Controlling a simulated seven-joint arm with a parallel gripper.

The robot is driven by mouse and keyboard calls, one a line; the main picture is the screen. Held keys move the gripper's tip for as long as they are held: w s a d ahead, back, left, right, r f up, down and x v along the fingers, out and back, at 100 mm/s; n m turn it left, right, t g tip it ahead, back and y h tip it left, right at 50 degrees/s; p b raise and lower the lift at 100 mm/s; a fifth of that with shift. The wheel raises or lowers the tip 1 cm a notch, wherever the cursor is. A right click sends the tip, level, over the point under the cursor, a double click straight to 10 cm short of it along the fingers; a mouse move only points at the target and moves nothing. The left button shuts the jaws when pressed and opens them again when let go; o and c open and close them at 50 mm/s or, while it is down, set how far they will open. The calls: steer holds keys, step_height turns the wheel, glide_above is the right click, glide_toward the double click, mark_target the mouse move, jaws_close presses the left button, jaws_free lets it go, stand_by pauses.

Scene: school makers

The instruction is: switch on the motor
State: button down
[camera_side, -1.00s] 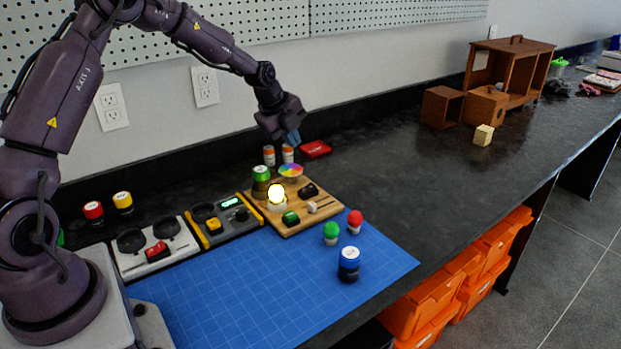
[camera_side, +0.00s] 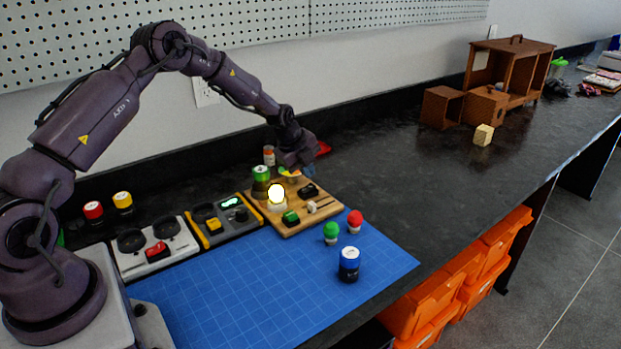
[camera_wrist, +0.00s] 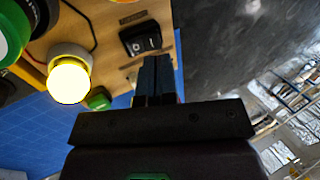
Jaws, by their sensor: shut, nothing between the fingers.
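My gripper (camera_side: 309,169) is shut and empty. It is low over the back right part of the wooden board (camera_side: 262,215). A black rocker switch (camera_side: 307,191) sits on this board, just below my fingertips in the side view. In the wrist view the black switch (camera_wrist: 140,38) is just beyond my closed fingers (camera_wrist: 155,62); I cannot tell whether they touch it. A lit yellow-white bulb (camera_side: 276,195) and a green switch (camera_side: 290,217) are on the same board. The multicoloured disc (camera_side: 288,173), probably on the motor, is partly hidden behind my gripper.
A green-topped battery (camera_side: 260,181) stands at the board's back left. Green (camera_side: 331,232) and red (camera_side: 355,220) domed pieces and a blue cylinder (camera_side: 348,264) stand on the blue mat (camera_side: 240,290).

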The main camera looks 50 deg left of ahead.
mark_target(311, 186)
steer(key=shift+x, duration=1.8)
